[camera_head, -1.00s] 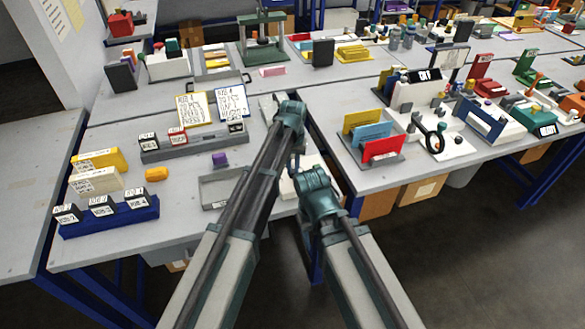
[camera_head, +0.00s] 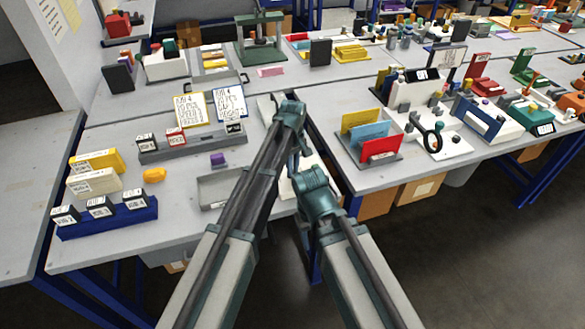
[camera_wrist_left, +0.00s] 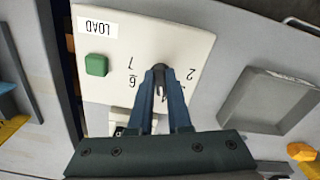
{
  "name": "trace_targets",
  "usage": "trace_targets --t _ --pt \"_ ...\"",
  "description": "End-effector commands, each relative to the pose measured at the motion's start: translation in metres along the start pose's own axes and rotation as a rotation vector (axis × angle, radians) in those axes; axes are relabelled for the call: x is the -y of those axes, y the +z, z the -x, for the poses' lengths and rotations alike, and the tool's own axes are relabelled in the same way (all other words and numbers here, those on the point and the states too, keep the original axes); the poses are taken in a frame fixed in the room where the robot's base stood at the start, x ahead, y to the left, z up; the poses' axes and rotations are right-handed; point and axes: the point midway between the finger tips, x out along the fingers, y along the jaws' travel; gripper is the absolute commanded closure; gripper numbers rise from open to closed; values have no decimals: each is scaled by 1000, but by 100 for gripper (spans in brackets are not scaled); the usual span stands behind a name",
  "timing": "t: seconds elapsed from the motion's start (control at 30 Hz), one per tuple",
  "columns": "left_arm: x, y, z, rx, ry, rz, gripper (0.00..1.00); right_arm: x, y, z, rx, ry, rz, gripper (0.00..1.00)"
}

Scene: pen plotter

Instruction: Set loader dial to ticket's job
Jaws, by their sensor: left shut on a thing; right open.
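The loader is a white panel (camera_wrist_left: 130,35) in the left wrist view, with an upside-down LOAD label (camera_wrist_left: 97,27), a green button (camera_wrist_left: 96,65) and printed numbers; 7, 6 and 2 are readable. My left gripper (camera_wrist_left: 159,80) is shut on its dark round dial (camera_wrist_left: 159,68), and the fingers hide some markings. In the head view the loader panel (camera_head: 293,187) is mostly behind my arms, and my left gripper (camera_head: 294,158) is small there. My right gripper (camera_head: 314,188) is open beside it, fingers mostly hidden. A yellow-edged ticket (camera_head: 190,110) and a blue-edged ticket (camera_head: 229,102) stand behind; their writing is unclear.
A grey tray (camera_head: 215,190) lies left of the loader, also in the left wrist view (camera_wrist_left: 270,100). A blue rack (camera_head: 105,223) of labelled blocks and an orange lump (camera_head: 154,175) lie farther left. A folder holder (camera_head: 370,160) stands right, across a gap between tables.

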Motion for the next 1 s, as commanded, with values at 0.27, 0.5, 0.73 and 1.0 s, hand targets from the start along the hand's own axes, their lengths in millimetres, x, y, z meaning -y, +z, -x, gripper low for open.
trace_targets --t 0.27,0.5,0.73,1.0 --pt "-1 0 0 0 0 47 100 0 0 0 0 0 0 50" --pt "0 0 0 0 0 50 100 0 0 0 0 0 0 50" --pt "0 0 0 0 0 50 71 0 0 0 0 0 0 50" --pt "0 0 0 0 0 49 54 0 0 0 0 0 0 50"
